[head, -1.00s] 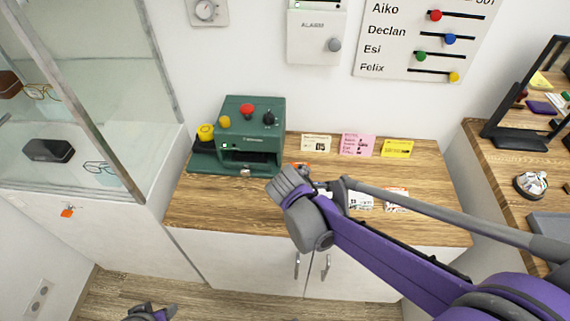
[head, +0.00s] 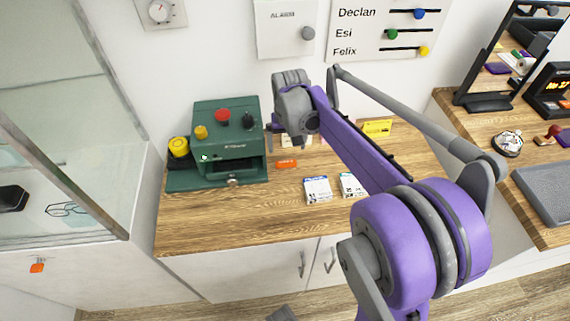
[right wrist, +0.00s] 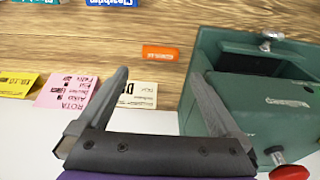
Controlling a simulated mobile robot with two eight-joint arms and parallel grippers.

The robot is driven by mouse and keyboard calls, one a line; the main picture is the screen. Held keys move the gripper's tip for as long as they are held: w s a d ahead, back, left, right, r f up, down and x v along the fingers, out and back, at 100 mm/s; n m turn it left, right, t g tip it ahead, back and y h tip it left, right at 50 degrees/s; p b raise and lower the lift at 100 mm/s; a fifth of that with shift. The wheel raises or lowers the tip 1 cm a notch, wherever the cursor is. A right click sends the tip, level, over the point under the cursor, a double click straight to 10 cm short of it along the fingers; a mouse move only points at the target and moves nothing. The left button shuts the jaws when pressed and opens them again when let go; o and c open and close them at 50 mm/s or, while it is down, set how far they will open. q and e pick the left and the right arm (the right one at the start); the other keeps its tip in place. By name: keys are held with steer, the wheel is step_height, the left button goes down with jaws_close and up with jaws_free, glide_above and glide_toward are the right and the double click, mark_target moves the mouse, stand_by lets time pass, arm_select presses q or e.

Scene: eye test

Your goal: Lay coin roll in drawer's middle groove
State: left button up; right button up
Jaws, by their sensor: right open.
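An orange coin roll (head: 287,163) lies on the wooden counter just right of the green machine (head: 212,122). It also shows in the right wrist view (right wrist: 160,53). The machine's low front part, which I take for the drawer (head: 233,181), has a silver knob; a dark cavity shows behind its rim in the right wrist view (right wrist: 268,42). I cannot make out its grooves. My right gripper (right wrist: 160,74) is open and empty, above the counter with the roll beyond its fingertips. In the head view my arm mostly hides it. My left gripper does not show.
White-and-blue packets (head: 318,189) lie right of the roll. Cards, including a yellow one (head: 377,127), stand along the wall. A yellow item (head: 178,147) is at the machine's left. A glass case (head: 70,150) stands left. The counter's front left is clear.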

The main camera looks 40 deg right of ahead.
mark_target(286, 161)
steer(key=f, duration=0.5)
steer(key=w+f+b, duration=0.1)
steer(key=f, duration=0.2)
steer(key=shift+d+f, duration=0.2)
steer(key=shift+d, duration=0.05)
steer(key=c, duration=1.5)
